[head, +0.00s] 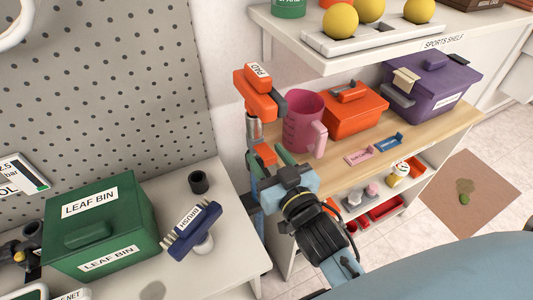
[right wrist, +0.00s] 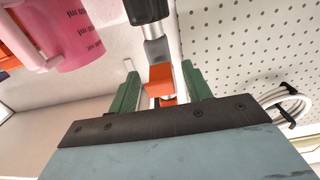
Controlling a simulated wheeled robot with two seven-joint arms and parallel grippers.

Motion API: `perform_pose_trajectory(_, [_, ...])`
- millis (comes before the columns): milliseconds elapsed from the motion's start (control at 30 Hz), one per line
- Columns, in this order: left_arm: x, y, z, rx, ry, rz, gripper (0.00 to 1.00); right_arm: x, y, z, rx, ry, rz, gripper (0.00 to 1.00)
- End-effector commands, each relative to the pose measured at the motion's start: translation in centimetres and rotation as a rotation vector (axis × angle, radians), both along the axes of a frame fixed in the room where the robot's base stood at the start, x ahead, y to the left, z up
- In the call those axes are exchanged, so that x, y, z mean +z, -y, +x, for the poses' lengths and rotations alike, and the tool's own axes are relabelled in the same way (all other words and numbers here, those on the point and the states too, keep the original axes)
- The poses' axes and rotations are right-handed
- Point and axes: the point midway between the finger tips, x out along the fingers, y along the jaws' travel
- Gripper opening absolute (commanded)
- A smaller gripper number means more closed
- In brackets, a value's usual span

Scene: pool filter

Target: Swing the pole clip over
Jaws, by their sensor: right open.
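An orange pole clip (head: 265,154) sits low on the grey pole (head: 253,128), under the orange block labelled PAD (head: 258,78). My right gripper (head: 272,172) is close to the clip. In the right wrist view the two green fingers of the gripper (right wrist: 161,84) stand apart, with the orange clip (right wrist: 160,77) showing between their tips. The grey pole (right wrist: 156,48) runs up above it. I cannot tell whether either finger touches the clip. My left gripper does not show in either view.
A pink jug (head: 304,122) stands close right of the pole, beside an orange box (head: 355,112) and a purple box (head: 432,85). A shelf (head: 400,45) overhangs behind. At left are a green leaf bin (head: 98,230) and a brush (head: 190,228).

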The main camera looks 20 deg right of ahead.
Motion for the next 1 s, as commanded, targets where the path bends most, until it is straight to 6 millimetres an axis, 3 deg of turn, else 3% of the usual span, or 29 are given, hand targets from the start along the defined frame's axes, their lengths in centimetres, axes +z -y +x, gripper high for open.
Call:
perform_pose_trajectory(133, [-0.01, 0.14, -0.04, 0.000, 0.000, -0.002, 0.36, 0.00, -0.03, 0.94, 0.000, 0.000, -0.001, 0.49])
perform_pose_trajectory(467, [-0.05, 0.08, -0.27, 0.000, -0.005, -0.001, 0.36, -0.01, -0.03, 1.13, 0.000, -0.001, -0.001, 0.48])
perform_pose_trajectory(800, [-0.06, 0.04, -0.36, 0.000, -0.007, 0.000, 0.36, -0.01, -0.04, 1.11, 0.000, -0.001, -0.001, 0.04])
perform_pose_trajectory(1000, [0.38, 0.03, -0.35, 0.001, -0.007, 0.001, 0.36, 0.14, -0.05, 1.10, 0.000, -0.008, 0.000, 0.04])
